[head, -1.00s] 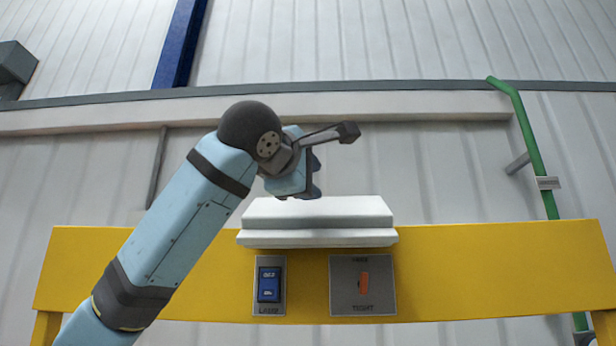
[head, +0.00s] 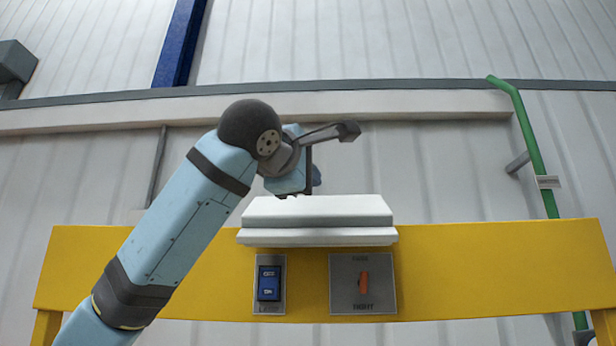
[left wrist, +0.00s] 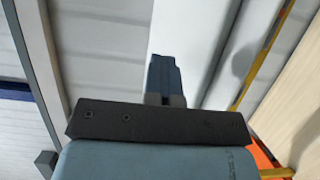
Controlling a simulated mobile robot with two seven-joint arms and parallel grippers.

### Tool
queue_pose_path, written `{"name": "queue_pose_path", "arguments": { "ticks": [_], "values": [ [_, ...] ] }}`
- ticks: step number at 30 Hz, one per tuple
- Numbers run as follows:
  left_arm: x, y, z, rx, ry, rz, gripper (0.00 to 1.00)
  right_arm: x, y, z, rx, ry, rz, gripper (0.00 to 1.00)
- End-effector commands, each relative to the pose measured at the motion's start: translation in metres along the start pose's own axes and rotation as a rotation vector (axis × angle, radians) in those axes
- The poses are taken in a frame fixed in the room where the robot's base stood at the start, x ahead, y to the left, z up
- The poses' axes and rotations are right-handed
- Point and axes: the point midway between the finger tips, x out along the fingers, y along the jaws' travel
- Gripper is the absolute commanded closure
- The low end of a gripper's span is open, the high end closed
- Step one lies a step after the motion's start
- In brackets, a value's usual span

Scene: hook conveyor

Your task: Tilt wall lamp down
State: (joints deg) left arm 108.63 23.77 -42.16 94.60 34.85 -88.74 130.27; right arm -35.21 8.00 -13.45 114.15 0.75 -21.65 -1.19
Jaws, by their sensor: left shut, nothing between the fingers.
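The white wall lamp (head: 318,221) is a wide two-part box at the top edge of the yellow panel, in the middle of the head view. Its lower part sits in front of the panel. My left gripper (head: 289,195) is just above the lamp's upper left edge, with its fingertips partly hidden. In the left wrist view its fingers (left wrist: 165,80) are together and empty, in front of a broad white surface, likely the lamp. I cannot tell whether they touch it. My right gripper is not in view.
The yellow panel (head: 480,270) carries a blue rocker switch (head: 269,283) and a grey plate with an orange switch (head: 364,284) below the lamp. A green pipe (head: 535,155) stands at the right. The space right of the lamp is clear.

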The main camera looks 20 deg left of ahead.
Motion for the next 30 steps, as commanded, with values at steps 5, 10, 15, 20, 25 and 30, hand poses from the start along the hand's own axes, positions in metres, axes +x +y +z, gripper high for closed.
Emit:
{"name": "queue_pose_path", "arguments": {
  "ticks": [5, 10, 15, 20, 25, 30],
  "values": [
    [0.0, 0.0, 0.0, 0.0, 0.0, 0.0, 1.0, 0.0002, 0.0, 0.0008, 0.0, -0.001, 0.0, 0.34],
    [0.0, 0.0, 0.0, 0.0, 0.0, 0.0, 1.0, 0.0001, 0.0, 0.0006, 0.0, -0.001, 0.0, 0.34],
    [0.0, 0.0, 0.0, 0.0, 0.0, 0.0, 1.0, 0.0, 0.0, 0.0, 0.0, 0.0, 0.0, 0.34],
    [0.0, 0.0, 0.0, 0.0, 0.0, 0.0, 0.91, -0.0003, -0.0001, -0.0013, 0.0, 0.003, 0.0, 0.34],
    [0.0, 0.0, 0.0, 0.0, 0.0, 0.0, 0.6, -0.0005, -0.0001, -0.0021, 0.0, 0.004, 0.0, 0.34],
    [0.0, 0.0, -0.0001, 0.0, 0.0, 0.0, 0.6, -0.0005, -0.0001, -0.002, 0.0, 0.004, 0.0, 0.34]
  ]
}}
